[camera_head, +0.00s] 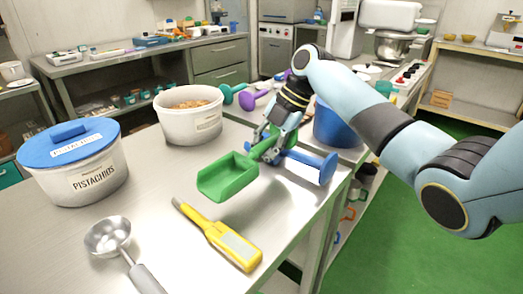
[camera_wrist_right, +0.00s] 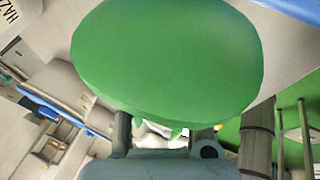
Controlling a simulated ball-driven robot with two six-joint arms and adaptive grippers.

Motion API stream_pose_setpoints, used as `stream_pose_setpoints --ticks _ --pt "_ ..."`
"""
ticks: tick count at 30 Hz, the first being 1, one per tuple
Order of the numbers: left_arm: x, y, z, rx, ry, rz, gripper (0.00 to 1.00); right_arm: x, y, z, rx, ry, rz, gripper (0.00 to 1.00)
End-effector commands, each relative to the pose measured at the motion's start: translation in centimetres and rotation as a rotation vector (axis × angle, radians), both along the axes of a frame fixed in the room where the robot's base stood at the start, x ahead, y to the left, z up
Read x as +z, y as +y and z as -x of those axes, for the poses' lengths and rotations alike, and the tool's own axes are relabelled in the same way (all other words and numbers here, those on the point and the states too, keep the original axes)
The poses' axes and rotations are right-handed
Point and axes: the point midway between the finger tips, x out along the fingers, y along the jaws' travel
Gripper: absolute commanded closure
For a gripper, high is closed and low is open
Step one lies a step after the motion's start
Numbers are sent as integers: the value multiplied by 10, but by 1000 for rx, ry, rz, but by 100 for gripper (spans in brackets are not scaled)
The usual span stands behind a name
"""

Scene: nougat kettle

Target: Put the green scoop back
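The green scoop (camera_head: 228,177) has its open bowl toward the front left, over the steel table. Its handle runs back to the right into my right gripper (camera_head: 266,150). The gripper's fingers close around the handle, and I cannot tell whether the bowl touches the table. In the right wrist view a broad, round green face of the scoop (camera_wrist_right: 170,55) fills the upper middle, just past the fingers (camera_wrist_right: 163,135), and hides most of the grip. My left gripper is not in view.
A blue scoop (camera_head: 325,169) lies close beside the gripper. A white tub of nuts (camera_head: 190,124), a blue-lidded pistachio tub (camera_head: 88,181), a yellow handheld tool (camera_head: 220,236) and a metal scoop (camera_head: 108,236) stand or lie around. A blue container (camera_head: 337,128) stands behind. The table's centre left is clear.

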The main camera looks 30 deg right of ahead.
Motion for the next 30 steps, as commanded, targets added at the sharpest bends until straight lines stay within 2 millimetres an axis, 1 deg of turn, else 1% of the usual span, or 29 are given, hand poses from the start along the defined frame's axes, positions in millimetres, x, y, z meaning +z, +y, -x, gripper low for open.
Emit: stream_pose_setpoints --ticks 3,7,12,14,15,23,26,29,30 --pt "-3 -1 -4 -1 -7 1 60 -4 0 0 0 0 0 100" --pt "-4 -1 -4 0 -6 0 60 -8 0 0 0 0 0 100" --pt "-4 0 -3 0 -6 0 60 -7 0 0 0 0 0 78" --pt "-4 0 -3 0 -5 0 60 -7 0 0 0 0 0 70" --pt "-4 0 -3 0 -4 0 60 -7 0 0 0 0 0 68" --pt "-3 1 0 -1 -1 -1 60 -5 0 0 0 0 0 68" --pt "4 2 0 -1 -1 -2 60 5 0 0 0 -2 0 68" --pt "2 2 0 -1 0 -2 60 19 -8 2 1 -5 3 68" --pt "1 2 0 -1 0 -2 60 27 -12 4 0 -5 4 68"
